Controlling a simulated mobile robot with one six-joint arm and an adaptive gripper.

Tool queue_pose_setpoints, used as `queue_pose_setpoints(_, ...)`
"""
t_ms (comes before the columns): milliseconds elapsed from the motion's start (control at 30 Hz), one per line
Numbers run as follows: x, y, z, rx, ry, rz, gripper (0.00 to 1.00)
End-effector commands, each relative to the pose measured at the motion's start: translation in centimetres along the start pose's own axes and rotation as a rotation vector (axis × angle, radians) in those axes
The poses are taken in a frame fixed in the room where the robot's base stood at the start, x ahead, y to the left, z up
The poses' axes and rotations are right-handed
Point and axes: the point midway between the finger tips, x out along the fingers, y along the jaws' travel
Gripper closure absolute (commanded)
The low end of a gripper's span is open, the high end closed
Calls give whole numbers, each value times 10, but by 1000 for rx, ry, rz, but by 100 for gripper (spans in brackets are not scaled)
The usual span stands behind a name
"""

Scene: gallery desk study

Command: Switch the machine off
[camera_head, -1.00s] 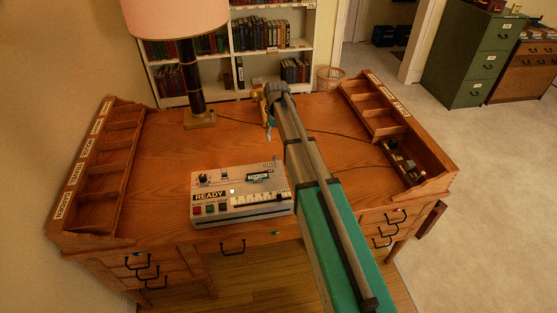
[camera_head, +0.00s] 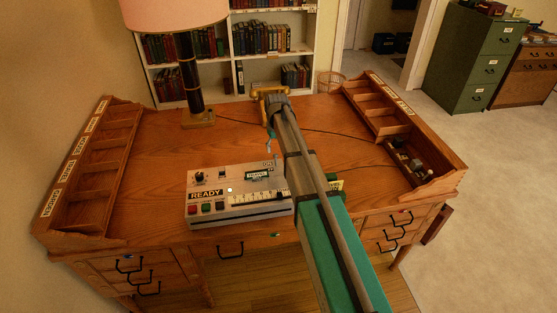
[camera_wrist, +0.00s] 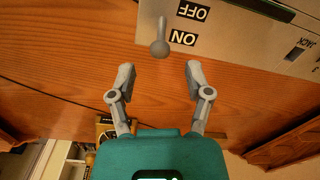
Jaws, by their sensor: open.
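The machine (camera_head: 240,211) is a pale box near the front of the desk in the head view. It has a READY sign, several coloured buttons and a small display. In the wrist view, its corner (camera_wrist: 235,32) carries OFF and ON labels beside a grey lever (camera_wrist: 160,36). The lever's round knob is next to the ON label. My gripper (camera_wrist: 160,72) is open and empty, with its two grey fingers apart. The knob lies just beyond the gap between the fingertips, with no contact visible. In the head view, my arm hides most of the gripper.
The wooden desk (camera_head: 135,170) has pigeonhole racks at the left (camera_head: 95,165) and right (camera_head: 385,115). A lamp (camera_head: 190,75) stands at the back left. A dark cable (camera_head: 330,133) crosses the desk behind my arm. The desk left of the machine is clear.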

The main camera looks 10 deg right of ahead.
Motion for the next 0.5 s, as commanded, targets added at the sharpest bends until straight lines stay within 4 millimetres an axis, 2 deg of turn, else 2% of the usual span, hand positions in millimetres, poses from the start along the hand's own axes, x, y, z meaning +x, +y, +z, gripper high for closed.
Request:
queue_pose_setpoints(33,8,0,0,0,0,0,35)
queue_pose_setpoints(500,40,1,0,1,0,0,35)
